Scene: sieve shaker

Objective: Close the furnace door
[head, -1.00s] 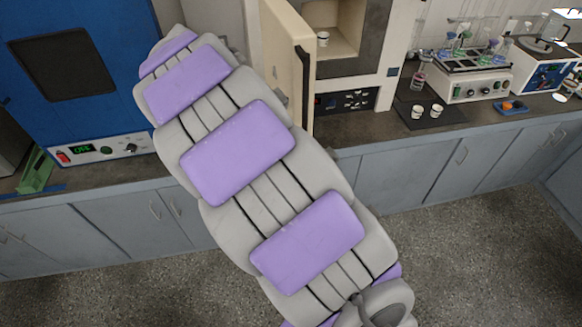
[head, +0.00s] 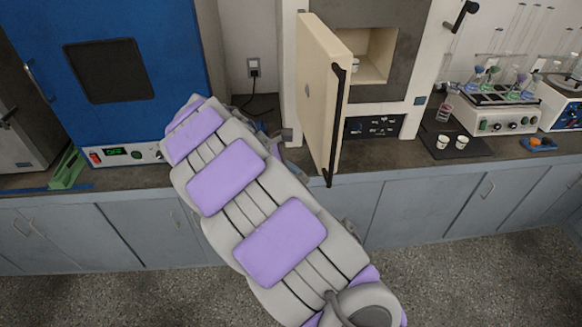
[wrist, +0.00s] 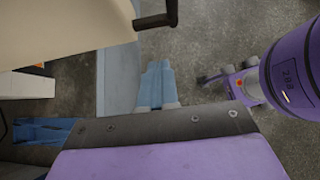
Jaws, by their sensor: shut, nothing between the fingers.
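The cream furnace door (head: 318,95) stands open, swung out toward me, with a long black handle (head: 335,120) along its near edge. The furnace (head: 385,95) behind it has an open chamber with a small white cup (head: 355,65) inside. In the wrist view the door (wrist: 65,30) fills the upper left, and the end of its black handle (wrist: 156,20) shows at the top. My gripper (wrist: 155,85) is shut and empty, below the handle and apart from it. In the head view my arm is left of the door and its gripper cannot be made out.
A blue oven (head: 105,65) stands at the left. Right of the furnace are a dark mat with two cups (head: 442,140), a shaker with flasks (head: 500,122) and a blue tray (head: 540,143). Grey cabinets (head: 420,205) run below the counter. The floor in front is clear.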

